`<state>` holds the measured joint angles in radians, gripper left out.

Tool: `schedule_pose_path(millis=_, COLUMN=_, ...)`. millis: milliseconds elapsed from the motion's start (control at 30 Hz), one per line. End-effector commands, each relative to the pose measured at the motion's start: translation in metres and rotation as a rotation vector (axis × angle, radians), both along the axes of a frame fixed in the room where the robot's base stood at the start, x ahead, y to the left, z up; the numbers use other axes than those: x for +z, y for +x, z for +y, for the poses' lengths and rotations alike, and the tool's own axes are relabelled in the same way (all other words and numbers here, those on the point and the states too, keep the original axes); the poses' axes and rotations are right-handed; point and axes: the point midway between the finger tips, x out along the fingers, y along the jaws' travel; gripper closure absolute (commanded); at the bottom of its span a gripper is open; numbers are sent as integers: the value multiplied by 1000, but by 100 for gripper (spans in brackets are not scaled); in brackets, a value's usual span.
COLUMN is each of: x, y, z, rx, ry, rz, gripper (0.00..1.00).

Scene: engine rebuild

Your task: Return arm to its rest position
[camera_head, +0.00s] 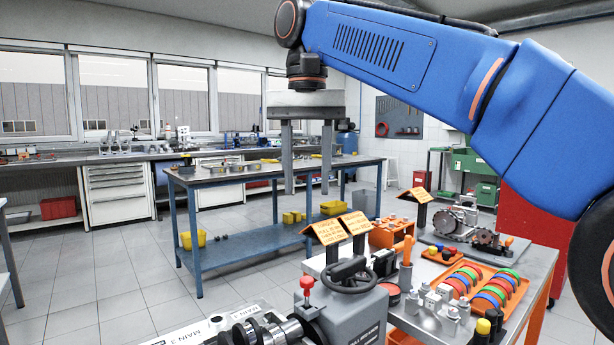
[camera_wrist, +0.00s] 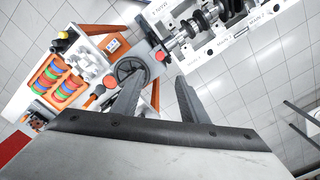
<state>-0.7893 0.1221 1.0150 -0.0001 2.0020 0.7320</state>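My blue arm crosses the upper right of the head view. My gripper (camera_head: 307,188) hangs from it, pointing down, with its two grey fingers apart and nothing between them. In the wrist view the fingers of my gripper (camera_wrist: 155,88) are also spread and empty. The gripper is in the air, apart from the tables and parts. Below it in the head view is a grey machine (camera_head: 345,310) with a black handwheel (camera_head: 348,275) and a red knob. The handwheel also shows beyond the fingers in the wrist view (camera_wrist: 131,69).
An orange tray of coloured rings (camera_head: 480,292) lies on the right-hand table, beside orange sign plates. A crankshaft (camera_head: 265,330) sits in a block at the front. A blue workbench (camera_head: 250,255) stands behind. The tiled floor (camera_head: 120,270) at left is clear.

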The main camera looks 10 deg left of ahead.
Motion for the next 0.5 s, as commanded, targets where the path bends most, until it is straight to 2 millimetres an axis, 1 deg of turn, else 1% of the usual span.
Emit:
schedule_pose_path(millis=233, x=0, y=0, z=-1, rx=0, ry=0, rz=0, gripper=60)
schedule_pose_path(millis=300, x=-1, y=1, z=-5, rx=-2, ry=2, rz=-2, gripper=60)
schedule_pose_path(millis=367, x=-3, y=2, z=-14, rx=-4, ry=6, rz=-8, gripper=60)
schedule_pose_path(millis=467, x=-12, y=6, z=-38, rx=-9, ry=19, rz=-22, gripper=60)
schedule_pose_path(millis=500, x=-17, y=8, z=-51, rx=-12, ry=26, rz=-30, gripper=60)
